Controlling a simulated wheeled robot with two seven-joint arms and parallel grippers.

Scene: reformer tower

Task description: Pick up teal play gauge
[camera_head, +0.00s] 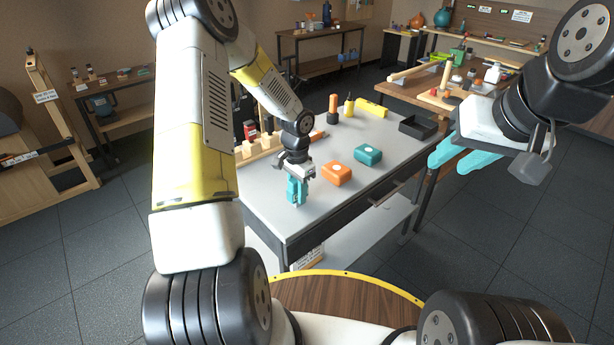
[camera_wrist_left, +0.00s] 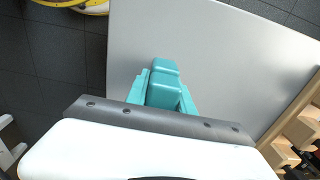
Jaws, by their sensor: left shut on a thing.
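My left gripper (camera_head: 297,196) points down at the near left part of the grey table. It is shut on a small teal block, the teal play gauge (camera_wrist_left: 163,82), which shows between the teal fingers in the left wrist view. In the head view the fingers and the gauge blend in colour, and I cannot tell whether the gauge touches the tabletop. My right gripper (camera_head: 446,164) is in the air at the right, its teal fingers apart and nothing seen between them.
On the grey table (camera_head: 330,205) stand an orange box (camera_head: 336,174), a teal box (camera_head: 368,155), a black tray (camera_head: 417,127), a yellow block (camera_head: 371,108) and a wooden rack (camera_head: 262,143). The table's near front area is clear.

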